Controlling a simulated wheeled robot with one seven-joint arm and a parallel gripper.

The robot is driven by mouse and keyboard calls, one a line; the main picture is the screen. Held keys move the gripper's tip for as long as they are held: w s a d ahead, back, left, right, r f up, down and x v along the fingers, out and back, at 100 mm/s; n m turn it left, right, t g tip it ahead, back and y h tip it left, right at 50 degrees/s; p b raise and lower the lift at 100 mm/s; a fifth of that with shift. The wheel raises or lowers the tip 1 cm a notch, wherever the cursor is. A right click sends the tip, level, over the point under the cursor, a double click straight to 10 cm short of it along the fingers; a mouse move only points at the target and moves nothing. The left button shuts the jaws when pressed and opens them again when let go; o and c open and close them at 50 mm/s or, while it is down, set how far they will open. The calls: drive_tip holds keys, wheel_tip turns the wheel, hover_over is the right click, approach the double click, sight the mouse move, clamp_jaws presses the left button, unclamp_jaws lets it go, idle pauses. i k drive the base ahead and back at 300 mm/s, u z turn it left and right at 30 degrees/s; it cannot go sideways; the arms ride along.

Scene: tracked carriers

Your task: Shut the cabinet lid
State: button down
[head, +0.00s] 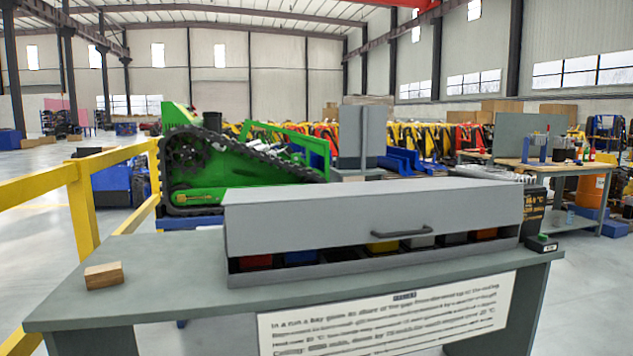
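The cabinet is a long, low grey box on the grey bench in the middle of the head view. Its grey lid (320,222) covers the top and most of the front, with a dark bar handle (401,233) on the front face. A gap runs along the front between the lid's lower edge and the cabinet base (380,262), so the lid is partly open. Several coloured bins, such as a blue bin (300,257) and a yellow bin (383,247), show through the gap. My gripper is not in this view.
A small wooden block (104,275) lies on the left of the bench top (180,270). A dark box (536,205) stands behind the cabinet's right end. A yellow railing (82,205) runs along the left. A green tracked machine (240,165) stands behind.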

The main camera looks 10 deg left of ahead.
sight(262, 220)
drive_tip(key=u, duration=0.5)
drive_tip(key=i, duration=0.65)
drive_tip(key=u, duration=0.25)
